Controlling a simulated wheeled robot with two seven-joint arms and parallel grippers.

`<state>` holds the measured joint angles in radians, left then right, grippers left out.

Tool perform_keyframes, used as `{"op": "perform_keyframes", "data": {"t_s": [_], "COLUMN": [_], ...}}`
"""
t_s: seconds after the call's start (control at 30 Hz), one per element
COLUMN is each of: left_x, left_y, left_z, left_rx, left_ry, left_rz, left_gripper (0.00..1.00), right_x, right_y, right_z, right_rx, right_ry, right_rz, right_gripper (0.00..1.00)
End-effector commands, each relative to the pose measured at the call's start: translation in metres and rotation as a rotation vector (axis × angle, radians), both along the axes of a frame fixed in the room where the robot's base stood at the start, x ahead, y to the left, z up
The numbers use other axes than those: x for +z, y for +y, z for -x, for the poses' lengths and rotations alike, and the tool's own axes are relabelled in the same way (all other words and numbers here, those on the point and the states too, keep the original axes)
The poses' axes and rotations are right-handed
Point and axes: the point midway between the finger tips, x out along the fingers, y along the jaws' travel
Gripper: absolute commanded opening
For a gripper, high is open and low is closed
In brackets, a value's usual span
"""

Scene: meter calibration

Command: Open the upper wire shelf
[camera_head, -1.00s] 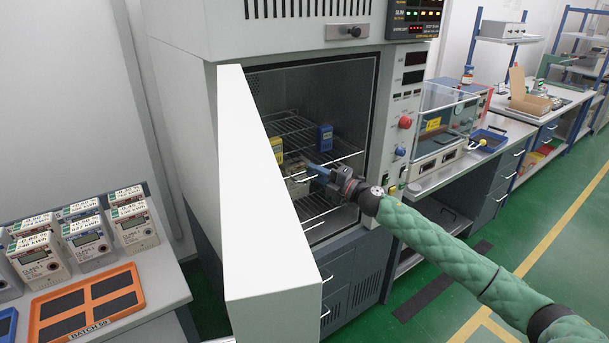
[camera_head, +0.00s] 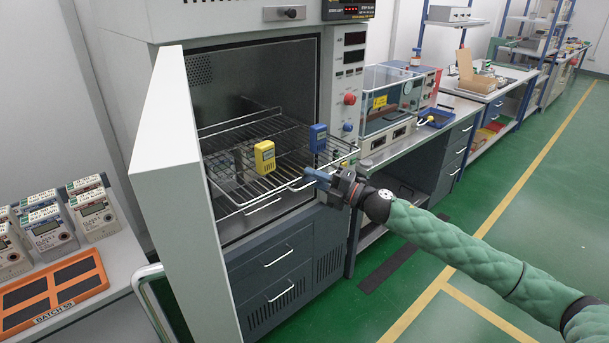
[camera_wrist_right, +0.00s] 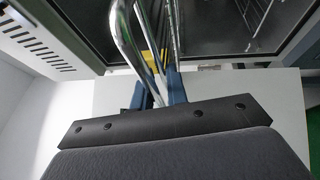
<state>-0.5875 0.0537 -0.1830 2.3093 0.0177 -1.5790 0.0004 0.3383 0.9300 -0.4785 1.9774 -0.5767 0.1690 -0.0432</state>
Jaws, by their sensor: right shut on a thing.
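The upper wire shelf (camera_head: 240,185) sticks out of the open chamber, past its front opening. A yellow device (camera_head: 264,157) and a blue device (camera_head: 317,138) stand upright on it. My right gripper (camera_head: 312,176) is at the shelf's front edge, towards its right side, and is shut on its front bar. In the right wrist view the blue fingers (camera_wrist_right: 158,92) are on either side of bright metal bars (camera_wrist_right: 128,38); the exact contact is partly hidden. My left gripper is not in view.
The chamber's white door (camera_head: 168,170) stands open on the left, beside the shelf. Drawers (camera_head: 270,275) are below the chamber. Several meters and an orange tray (camera_head: 55,295) are on the left table. Green floor (camera_head: 520,240) is free at the right.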

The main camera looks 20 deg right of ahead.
Motion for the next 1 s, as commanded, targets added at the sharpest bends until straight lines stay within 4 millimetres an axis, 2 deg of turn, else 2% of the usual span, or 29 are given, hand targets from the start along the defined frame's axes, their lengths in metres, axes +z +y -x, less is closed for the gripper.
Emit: {"op": "perform_keyframes", "data": {"t_s": [0.03,0.23,0.6,0.63,0.7,1.0], "left_x": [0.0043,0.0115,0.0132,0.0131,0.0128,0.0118], "left_y": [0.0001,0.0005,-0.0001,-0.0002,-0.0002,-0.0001], "left_z": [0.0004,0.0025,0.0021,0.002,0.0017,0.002], "left_rx": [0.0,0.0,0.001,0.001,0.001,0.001], "left_ry": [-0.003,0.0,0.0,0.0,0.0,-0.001], "left_rz": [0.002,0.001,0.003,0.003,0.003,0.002], "left_gripper": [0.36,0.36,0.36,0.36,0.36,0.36], "right_x": [0.0073,0.009,0.0101,0.0102,0.0096,0.0046], "right_y": [-0.0031,-0.0059,-0.0067,-0.0067,-0.0068,-0.0058], "right_z": [0.003,0.0101,0.0103,0.0103,0.0103,0.0109], "right_rx": [-0.003,-0.003,-0.004,-0.004,-0.004,-0.001], "right_ry": [-0.01,-0.011,-0.012,-0.012,-0.012,-0.005], "right_rz": [-0.001,-0.002,-0.002,-0.002,-0.001,-0.001], "right_gripper": [0.0,0.0,0.0,0.21,0.31,0.31]}}
